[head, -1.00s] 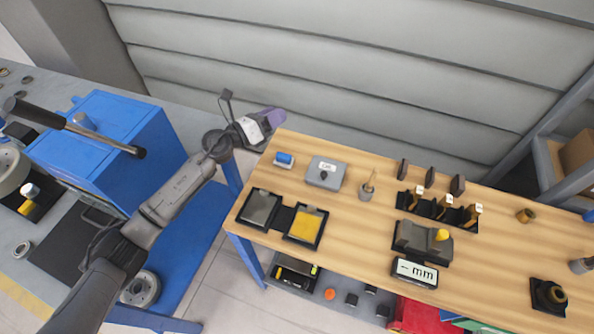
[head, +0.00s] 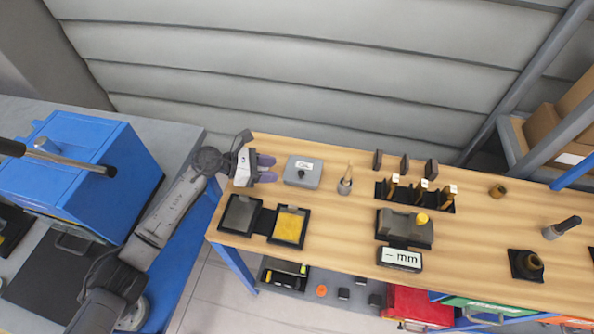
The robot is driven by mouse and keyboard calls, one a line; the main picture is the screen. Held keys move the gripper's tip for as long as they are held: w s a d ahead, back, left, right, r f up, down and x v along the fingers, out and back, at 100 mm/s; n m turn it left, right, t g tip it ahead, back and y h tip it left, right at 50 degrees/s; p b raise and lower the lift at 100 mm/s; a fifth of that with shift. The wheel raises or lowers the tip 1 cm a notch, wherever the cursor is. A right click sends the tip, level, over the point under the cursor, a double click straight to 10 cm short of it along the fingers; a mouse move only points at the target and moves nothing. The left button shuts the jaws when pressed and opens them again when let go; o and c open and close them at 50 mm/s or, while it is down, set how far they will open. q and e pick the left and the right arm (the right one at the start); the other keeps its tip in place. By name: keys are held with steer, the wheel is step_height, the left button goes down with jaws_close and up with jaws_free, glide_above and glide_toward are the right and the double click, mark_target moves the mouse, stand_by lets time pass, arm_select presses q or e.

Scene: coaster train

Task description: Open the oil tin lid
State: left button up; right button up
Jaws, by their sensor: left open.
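The oil tin (head: 303,172) is a grey square box with a white label and a small dark knob on its lid. It stands near the back left of the wooden bench, and its lid looks shut. My left gripper (head: 267,169) is just left of the tin, with its two purple fingers apart and pointing right toward it. It looks empty, and I cannot tell whether it touches the tin. My right gripper is not in view.
A brush in a grey pot (head: 345,186) stands right of the tin. A black double tray with a yellow pad (head: 290,226) lies in front. A slotted black rack (head: 415,195) and a "mm" display (head: 400,258) are farther right. Bare wood lies between them.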

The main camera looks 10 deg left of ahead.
mark_target(301, 172)
arm_select(q)
steer(key=x, duration=0.8)
steer(key=shift+d, duration=0.2)
jaws_close()
stand_by(0.4)
